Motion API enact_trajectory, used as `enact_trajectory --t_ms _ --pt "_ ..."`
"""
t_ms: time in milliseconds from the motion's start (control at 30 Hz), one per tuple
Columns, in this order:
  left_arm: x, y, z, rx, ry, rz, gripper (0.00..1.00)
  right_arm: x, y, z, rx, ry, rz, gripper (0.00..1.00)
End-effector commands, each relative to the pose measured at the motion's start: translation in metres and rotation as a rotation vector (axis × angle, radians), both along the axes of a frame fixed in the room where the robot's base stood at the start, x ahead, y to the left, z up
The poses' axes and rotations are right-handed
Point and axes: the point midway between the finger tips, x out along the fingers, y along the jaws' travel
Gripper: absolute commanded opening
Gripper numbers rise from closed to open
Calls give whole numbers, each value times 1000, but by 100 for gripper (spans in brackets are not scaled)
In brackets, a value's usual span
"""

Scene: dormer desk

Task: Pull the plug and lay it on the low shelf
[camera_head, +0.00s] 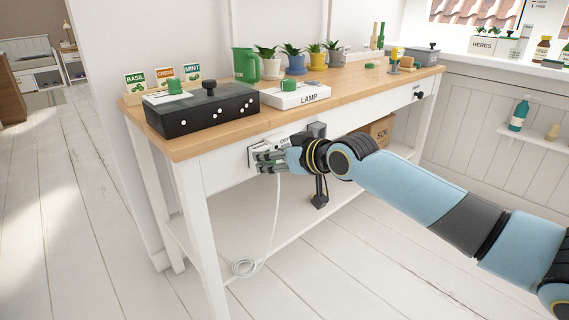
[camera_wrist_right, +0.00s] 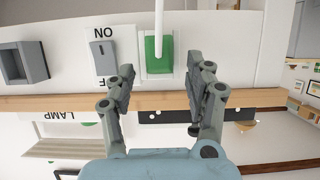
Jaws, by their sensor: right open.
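In the right wrist view, which is upside down, the green plug (camera_wrist_right: 159,52) sits in a white socket plate on the desk's front panel. Its white cable (camera_wrist_right: 159,18) also shows in the head view (camera_head: 276,205), hanging to a coil on the low shelf (camera_head: 322,221). My right gripper (camera_wrist_right: 171,78) is open, its fingers on either side of the line to the plug, and not closed on it. In the head view my right gripper (camera_head: 265,160) covers most of the socket, so the plug is hidden there. My left gripper is not in view.
An ON/OFF switch (camera_wrist_right: 102,57) and an empty grey holder (camera_wrist_right: 23,63) are beside the socket. A black box (camera_head: 205,110) and the LAMP box (camera_head: 296,96) stand above on the desktop. A SOIL box (camera_head: 382,130) stands at the low shelf's far end; its middle looks largely clear.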

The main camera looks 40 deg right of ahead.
Motion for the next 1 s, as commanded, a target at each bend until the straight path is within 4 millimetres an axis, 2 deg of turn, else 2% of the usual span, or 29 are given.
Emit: enact_trajectory --t_ms 333,733,767,800,1000 --pt "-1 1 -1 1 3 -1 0 3 0 -1 -1 0 0 53" --pt "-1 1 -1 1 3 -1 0 3 0 -1 -1 0 0 0" --pt "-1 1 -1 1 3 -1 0 3 0 -1 -1 0 0 0" --pt "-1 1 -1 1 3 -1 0 3 0 -1 -1 0 0 24" --pt "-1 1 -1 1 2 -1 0 3 0 -1 -1 1 0 0"
